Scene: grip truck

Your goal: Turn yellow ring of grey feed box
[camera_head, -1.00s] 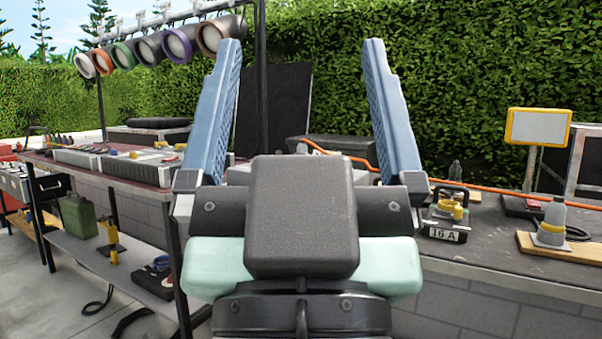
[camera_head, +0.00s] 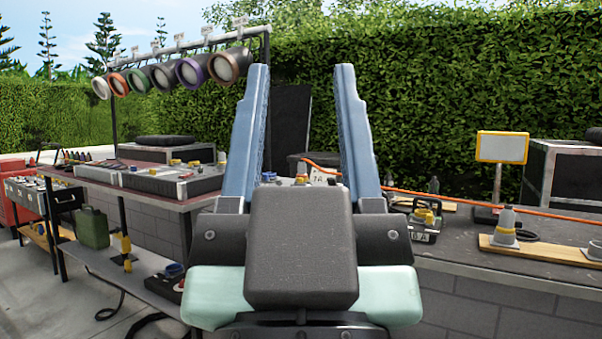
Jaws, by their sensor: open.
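My gripper (camera_head: 302,85) is in front of the camera with its two blue fingers pointing up and apart, empty between them. A grey-dark box with a "16 A" plate (camera_head: 421,238) stands on the right bench, just right of my gripper, with a yellow ring (camera_head: 424,215) on it. It is small in view, and I cannot tell for sure that it is the grey feed box. Another labelled item (camera_head: 320,178) shows between the fingers, partly hidden by them. My gripper touches none of these.
The right bench (camera_head: 470,257) also bears a wooden board (camera_head: 545,250) with grey fittings and a yellow-framed sign (camera_head: 502,147). An orange cable (camera_head: 450,205) runs along it. The left table (camera_head: 190,200) bears cases, under a row of lamps (camera_head: 190,72). A green can (camera_head: 92,228) stands below.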

